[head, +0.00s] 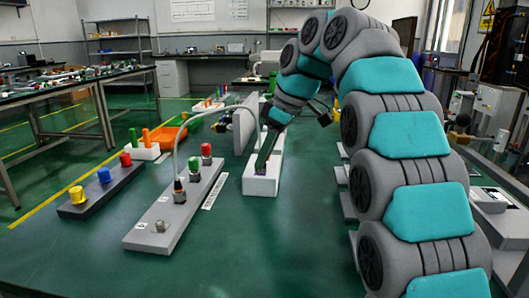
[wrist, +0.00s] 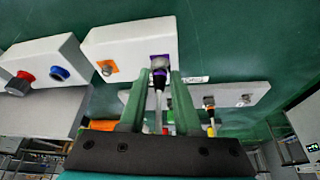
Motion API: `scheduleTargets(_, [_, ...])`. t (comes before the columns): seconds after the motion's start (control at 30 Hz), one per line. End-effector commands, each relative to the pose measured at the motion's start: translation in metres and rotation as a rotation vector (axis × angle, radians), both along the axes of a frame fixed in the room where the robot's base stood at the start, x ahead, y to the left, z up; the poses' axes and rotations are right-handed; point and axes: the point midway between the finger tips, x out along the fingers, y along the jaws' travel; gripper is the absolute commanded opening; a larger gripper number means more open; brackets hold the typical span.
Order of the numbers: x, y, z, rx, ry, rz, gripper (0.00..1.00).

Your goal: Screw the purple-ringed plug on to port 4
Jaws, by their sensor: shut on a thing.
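My gripper (wrist: 158,80) points at the white block and is shut on the purple-ringed plug (wrist: 160,76). The plug's tip meets the purple square (wrist: 158,61) on the block; I cannot tell whether it is seated or just clear. In the head view my gripper (head: 265,152) is over the white block (head: 262,186), and its green fingers hide the plug. The grey port strip (head: 140,241) lies to the left. Its nearest port, a bare metal stud (head: 162,226), is empty; it also shows in the wrist view (wrist: 245,100). The port numbers are too small to read.
On the strip sit an orange-ringed plug (head: 179,190) with a pale looping cable, a green cap (head: 195,168) and a red cap (head: 206,153). A dark strip (head: 100,193) with yellow, blue and red knobs lies further left. The front of the green table is clear.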

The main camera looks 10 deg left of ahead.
Motion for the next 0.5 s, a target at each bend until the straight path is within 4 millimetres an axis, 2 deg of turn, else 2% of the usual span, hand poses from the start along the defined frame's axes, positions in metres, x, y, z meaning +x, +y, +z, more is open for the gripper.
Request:
scheduleTargets(0.2, [0.0008,0.0,0.0013,0.0,0.002,0.081,0.0])
scheduleTargets(0.5, [0.001,0.0,0.0,0.001,0.001,0.113,0.0])
